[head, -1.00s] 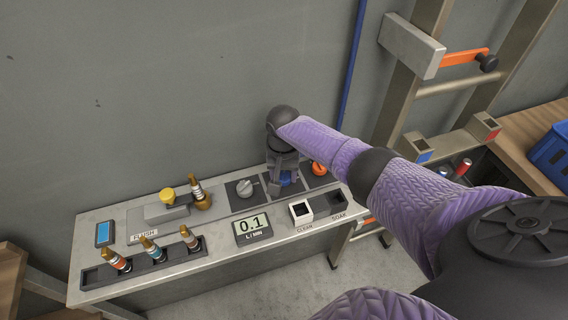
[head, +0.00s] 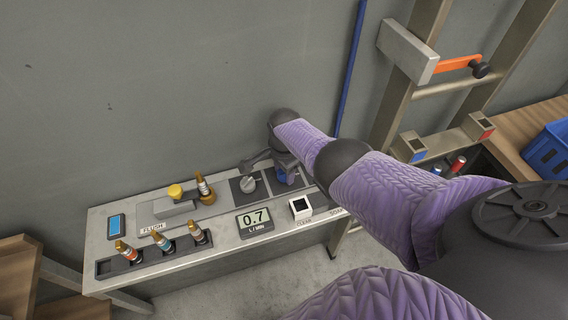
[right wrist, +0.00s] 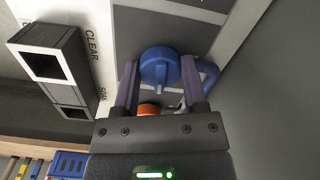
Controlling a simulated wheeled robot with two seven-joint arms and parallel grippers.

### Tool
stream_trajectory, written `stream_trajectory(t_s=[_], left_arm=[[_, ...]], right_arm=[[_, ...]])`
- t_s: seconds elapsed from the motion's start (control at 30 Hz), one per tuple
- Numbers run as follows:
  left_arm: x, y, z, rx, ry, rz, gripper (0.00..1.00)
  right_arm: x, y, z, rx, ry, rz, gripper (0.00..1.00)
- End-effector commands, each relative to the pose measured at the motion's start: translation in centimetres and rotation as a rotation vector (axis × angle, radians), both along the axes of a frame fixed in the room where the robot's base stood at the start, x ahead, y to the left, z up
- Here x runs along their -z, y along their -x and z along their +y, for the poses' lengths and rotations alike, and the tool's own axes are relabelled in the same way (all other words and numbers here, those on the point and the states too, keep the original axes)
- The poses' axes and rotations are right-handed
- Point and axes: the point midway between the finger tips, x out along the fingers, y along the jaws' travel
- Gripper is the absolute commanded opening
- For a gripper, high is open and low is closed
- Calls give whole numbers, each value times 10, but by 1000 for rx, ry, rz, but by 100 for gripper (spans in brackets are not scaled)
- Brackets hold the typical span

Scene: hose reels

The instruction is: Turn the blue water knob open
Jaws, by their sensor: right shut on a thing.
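The blue water knob (right wrist: 160,66) sits on a dark panel plate. In the right wrist view it lies between the two fingers of my right gripper (right wrist: 160,80), which is shut on its grip. In the head view my right gripper (head: 281,168) reaches down to the bench from the right, and the blue knob (head: 283,178) shows partly beneath it. The flow display (head: 255,220) in front reads 0.7 L/MIN. My left gripper is not in view.
A grey knob (head: 247,184) stands just left of the blue one. An orange knob (right wrist: 148,109) shows behind my gripper in the wrist view. Brass nozzles (head: 162,241) stand in a front rack. A yellow-topped flush part (head: 175,192) is further left. The wall is close behind.

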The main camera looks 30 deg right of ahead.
Motion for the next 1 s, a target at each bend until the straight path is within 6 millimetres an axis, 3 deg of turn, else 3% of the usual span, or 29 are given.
stream_trajectory(t_s=[0.37,0.87,0.9,1.0], left_arm=[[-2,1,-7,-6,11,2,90],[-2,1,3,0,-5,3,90],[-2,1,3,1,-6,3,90],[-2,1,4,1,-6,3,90]], right_arm=[[-1,-1,-1,122,4,-3,0],[-1,-1,-2,138,4,-4,0],[-1,-1,-1,138,4,-4,61],[-1,-1,-1,138,3,-3,82]])
